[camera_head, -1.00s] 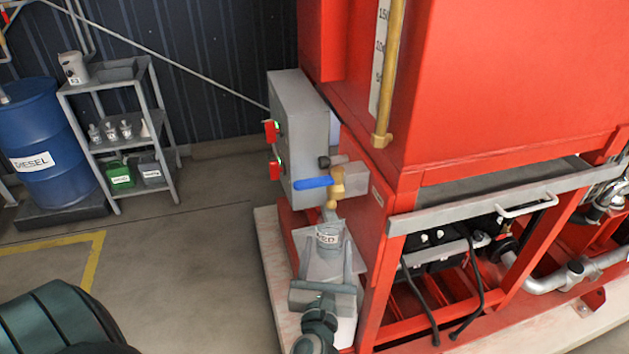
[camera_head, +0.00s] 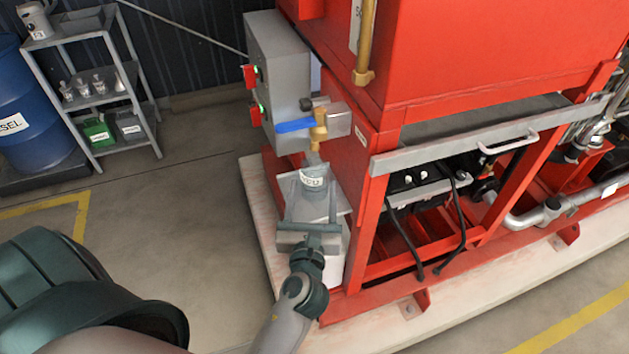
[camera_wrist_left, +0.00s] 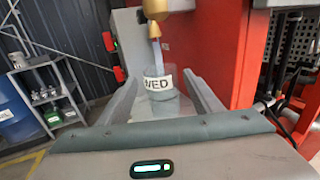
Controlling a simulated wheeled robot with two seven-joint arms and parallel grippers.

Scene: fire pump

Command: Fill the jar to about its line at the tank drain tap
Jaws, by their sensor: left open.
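The clear jar (camera_head: 313,178) with a white label stands upright under the brass drain tap (camera_head: 319,132) at the red tank's corner. The tap's blue lever (camera_head: 294,125) lies level, pointing left. My left gripper (camera_head: 312,196) is open, with its fingers on either side of the jar; in the left wrist view the jar (camera_wrist_left: 160,98) sits between them with a gap to each. A pale streak (camera_wrist_left: 157,52) runs from the tap nozzle toward the jar; I cannot tell whether it is liquid. The level and line in the jar are too small to read. My right gripper is out of view.
A grey control box (camera_head: 278,75) with red switches is just behind the tap. The red frame (camera_head: 365,200) stands close on the right. A grey shelf (camera_head: 90,100) and blue diesel drum (camera_head: 22,120) are at the left. Floor between is clear.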

